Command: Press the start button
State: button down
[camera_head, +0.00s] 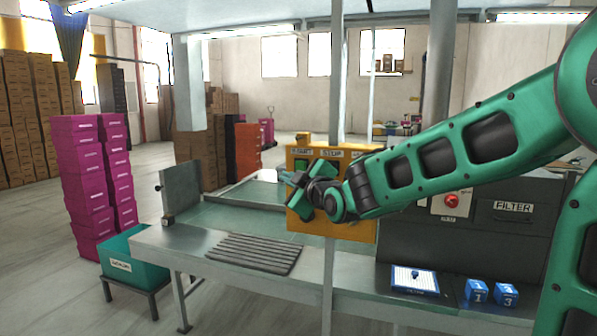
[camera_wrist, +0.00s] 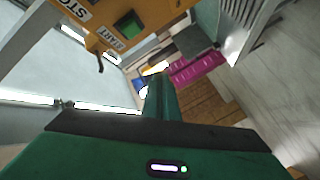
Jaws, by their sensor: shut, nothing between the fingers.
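The yellow control box (camera_head: 362,222) is mounted on a grey post above the work table. In the head view its START and STOP labels show along the top, and my gripper (camera_head: 284,177) and wrist cover much of its front. The green start button (camera_wrist: 129,25) shows clearly in the wrist view, beside the START label (camera_wrist: 110,38), at the upper left of my fingers. My gripper (camera_wrist: 158,82) is shut and empty. Its fingers appear apart from the button in the wrist view; the exact gap cannot be told.
A grey table (camera_head: 190,243) with a ribbed mat (camera_head: 255,252) lies below. A red button (camera_head: 451,201) sits on a panel at the right, near the FILTER label. Blue numbered boxes (camera_head: 477,291) and a white tray (camera_head: 415,290) stand at the front right. Magenta boxes (camera_head: 85,180) are stacked at left.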

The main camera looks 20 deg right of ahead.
aim_at(301, 166)
jog(key=shift+w+d, duration=0.1)
jog(key=shift+d, duration=0.05)
jog(key=w+d, duration=0.5)
jog(key=w, duration=0.2)
dwell(0.4)
